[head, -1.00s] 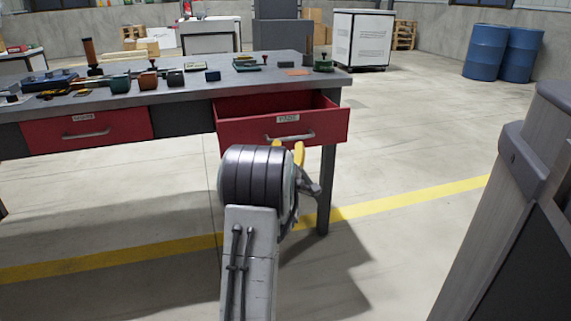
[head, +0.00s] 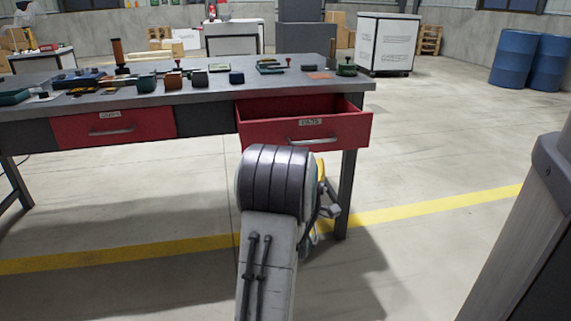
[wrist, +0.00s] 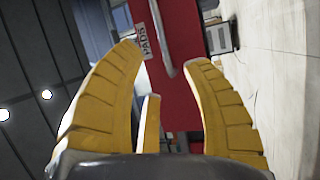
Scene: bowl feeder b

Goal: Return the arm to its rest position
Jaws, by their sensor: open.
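My arm reaches forward at the lower middle of the head view, its dark banded joint in front of the workbench. My gripper (wrist: 163,55) is open and empty in the wrist view, its yellow fingers spread apart. In the head view only a bit of a yellow finger (head: 320,172) shows beside the joint; the rest is hidden. The right red drawer (head: 300,132) is pulled open, just beyond my arm. In the wrist view a red drawer front (wrist: 176,95) with a label and handle shows sideways beyond the fingers. I cannot tell the gap to it.
The workbench (head: 215,93) holds several small parts and tools along its top. The left red drawer (head: 113,128) is shut. A white cabinet (head: 385,43) and blue barrels (head: 515,58) stand far back. The floor right of the bench is clear, crossed by a yellow line (head: 440,205).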

